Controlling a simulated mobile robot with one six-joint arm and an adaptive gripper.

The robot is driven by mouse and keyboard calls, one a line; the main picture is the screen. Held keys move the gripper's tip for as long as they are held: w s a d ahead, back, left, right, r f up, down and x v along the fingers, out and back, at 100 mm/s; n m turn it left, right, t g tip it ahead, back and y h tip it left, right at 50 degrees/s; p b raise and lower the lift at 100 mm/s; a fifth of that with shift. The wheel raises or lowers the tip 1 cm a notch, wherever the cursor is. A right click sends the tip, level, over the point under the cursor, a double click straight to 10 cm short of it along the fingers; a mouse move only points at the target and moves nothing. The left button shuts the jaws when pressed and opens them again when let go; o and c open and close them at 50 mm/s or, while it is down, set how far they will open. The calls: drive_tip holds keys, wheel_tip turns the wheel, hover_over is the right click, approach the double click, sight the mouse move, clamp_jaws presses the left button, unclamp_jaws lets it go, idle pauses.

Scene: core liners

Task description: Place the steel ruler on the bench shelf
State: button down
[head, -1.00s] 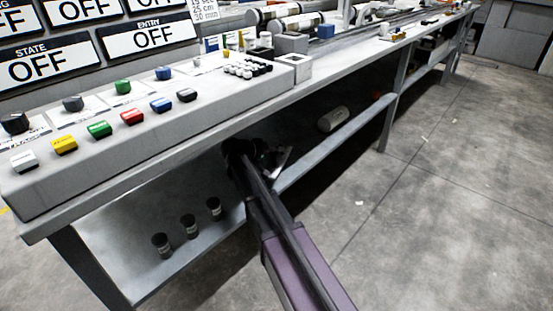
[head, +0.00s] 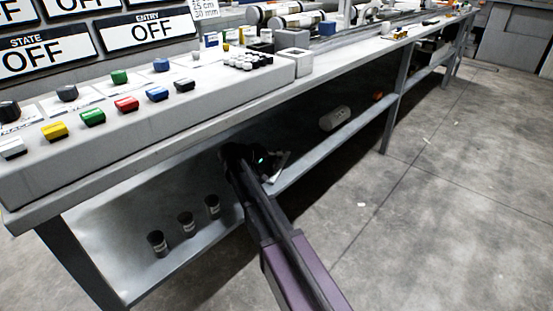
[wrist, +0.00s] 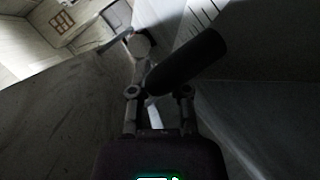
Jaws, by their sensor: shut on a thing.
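My gripper (head: 272,168) is under the bench top, in shade, close to the lower bench shelf (head: 190,250). In the wrist view my gripper (wrist: 158,105) is shut on a thin pale strip (wrist: 152,114), seemingly the steel ruler. A pale flat piece (head: 278,163) also shows at the gripper's end in the head view, probably the same ruler. Its full length and markings cannot be made out, nor whether it touches the shelf. A dark rounded shape (wrist: 185,62) crosses in front of the fingers in the wrist view; I cannot tell what it is.
Three dark jars (head: 185,223) stand on the shelf left of my gripper. A pale cylinder (head: 335,118) lies farther right on it. The bench top's front edge (head: 180,137) runs above my arm. A bench leg (head: 395,105) stands farther right. Open floor (head: 440,220) lies in front.

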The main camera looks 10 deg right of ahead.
drive_tip(key=shift+f, duration=0.15)
drive_tip(key=c, duration=0.6)
unclamp_jaws()
drive_tip(key=shift+r, duration=0.2)
drive_tip(key=shift+s+a+r+p, duration=0.25)
drive_tip(key=shift+a+r+p, duration=0.1)
drive_tip(key=shift+a, duration=0.15)
drive_tip(key=p+v, duration=0.3)
drive_tip(key=v, duration=0.6)
drive_tip(key=shift+p, duration=0.3)
drive_tip(key=shift+v, duration=0.9)
drive_tip(key=shift+f, duration=0.1)
